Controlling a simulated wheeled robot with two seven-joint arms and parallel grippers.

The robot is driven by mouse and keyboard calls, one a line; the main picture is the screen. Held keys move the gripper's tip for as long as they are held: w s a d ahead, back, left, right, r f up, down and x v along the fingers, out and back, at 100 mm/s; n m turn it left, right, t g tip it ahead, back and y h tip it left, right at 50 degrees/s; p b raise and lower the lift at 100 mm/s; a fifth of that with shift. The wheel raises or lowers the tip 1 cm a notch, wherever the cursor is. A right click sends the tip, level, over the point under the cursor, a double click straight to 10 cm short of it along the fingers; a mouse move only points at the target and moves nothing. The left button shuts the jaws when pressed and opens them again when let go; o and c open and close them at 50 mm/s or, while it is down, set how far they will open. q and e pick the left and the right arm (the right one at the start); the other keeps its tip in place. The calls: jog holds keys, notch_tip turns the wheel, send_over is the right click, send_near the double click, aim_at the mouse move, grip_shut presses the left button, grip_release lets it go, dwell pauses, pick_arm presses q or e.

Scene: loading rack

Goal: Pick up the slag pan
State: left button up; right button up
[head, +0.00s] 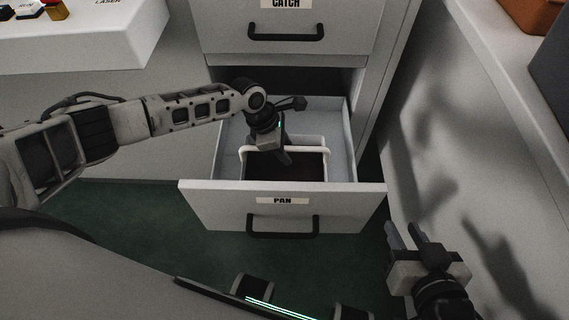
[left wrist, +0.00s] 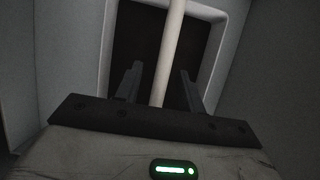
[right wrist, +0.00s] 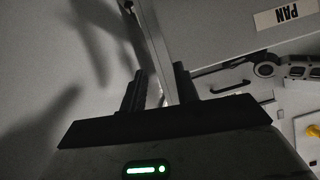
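The slag pan (head: 303,168) sits inside the open drawer marked PAN (head: 335,200). It has a dark inside, a pale rim and a pale bar handle across it. My left gripper (head: 283,155) reaches down into the drawer over the pan. In the left wrist view, the pale handle (left wrist: 170,50) runs between the two spread fingers, with gaps on both sides, and the pan's dark inside (left wrist: 143,45) lies beyond. My right gripper (head: 412,238) is open and empty, right of the drawer front. The arm hides part of the pan in the head view.
A closed drawer marked CATCH (head: 345,20) with a black handle is above. A white bench (head: 90,50) stands at the left and a pale wall or cabinet side (head: 480,150) at the right. Green floor (head: 130,220) shows below the drawer.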

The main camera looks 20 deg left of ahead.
pick_arm(q)
grip_shut()
dwell(1.2)
